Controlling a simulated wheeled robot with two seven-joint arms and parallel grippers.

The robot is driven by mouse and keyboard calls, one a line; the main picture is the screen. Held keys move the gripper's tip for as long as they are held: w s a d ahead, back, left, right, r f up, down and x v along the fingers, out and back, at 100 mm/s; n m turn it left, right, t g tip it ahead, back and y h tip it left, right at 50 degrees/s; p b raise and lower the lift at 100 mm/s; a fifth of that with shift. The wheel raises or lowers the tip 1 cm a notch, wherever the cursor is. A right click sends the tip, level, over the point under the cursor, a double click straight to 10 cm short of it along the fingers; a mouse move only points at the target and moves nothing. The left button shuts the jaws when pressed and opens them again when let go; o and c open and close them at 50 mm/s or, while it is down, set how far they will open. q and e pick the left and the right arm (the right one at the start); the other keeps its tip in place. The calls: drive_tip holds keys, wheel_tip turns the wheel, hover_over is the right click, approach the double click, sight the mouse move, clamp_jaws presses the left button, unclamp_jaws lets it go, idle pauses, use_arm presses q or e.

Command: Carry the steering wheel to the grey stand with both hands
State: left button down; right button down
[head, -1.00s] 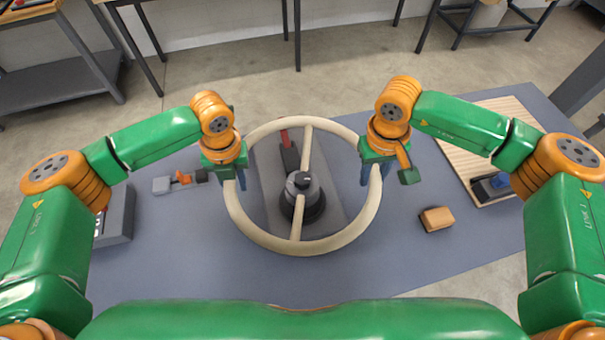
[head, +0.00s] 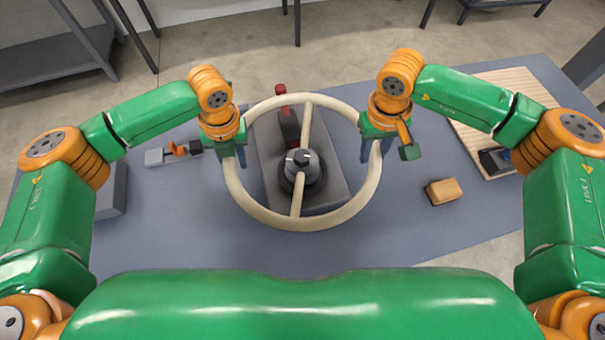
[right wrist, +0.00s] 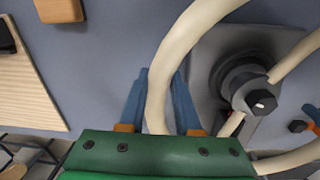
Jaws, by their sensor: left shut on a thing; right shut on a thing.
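The cream steering wheel (head: 296,224) is held level between my two grippers in the head view. Its rim also shows in the right wrist view (right wrist: 166,75). My left gripper (head: 240,158) is shut on the left side of the rim. My right gripper (head: 375,150) is shut on the right side, and its blue fingers (right wrist: 160,100) straddle the rim in the right wrist view. The grey stand (head: 330,188) lies behind the wheel, with a dark round post and hub (head: 301,165) seen through the wheel's opening. I cannot tell the height gap between wheel and post.
A red-handled lever (head: 281,91) rises from the stand's far end. A tan block (head: 443,191) and a wooden board (head: 480,120) are on the right. The blue-grey table (head: 400,240) is clear in front.

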use_arm(q)
drive_tip(key=c, duration=0.6)
unclamp_jaws()
drive_tip(key=shift+s+a+f, duration=0.1)
drive_tip(key=shift+s+f, duration=0.05)
drive_tip(key=shift+s, duration=0.05)
use_arm(e)
drive_tip(key=c, duration=0.6)
unclamp_jaws()
drive_tip(key=shift+s+f, duration=0.15)
drive_tip(key=shift+s, duration=0.05)
drive_tip(key=shift+w, duration=0.1)
use_arm(q)
drive_tip(key=r, duration=0.7)
drive_tip(key=d+r, duration=0.1)
drive_tip(key=r, duration=0.3)
drive_tip(key=shift+w+r, duration=0.1)
drive_tip(key=shift+r, duration=0.4)
use_arm(e)
drive_tip(key=shift+r, duration=0.3)
wheel_tip(320, 180, up, 11)
drive_tip(key=shift+a+r, duration=0.2)
drive_tip(key=shift+a, duration=0.2)
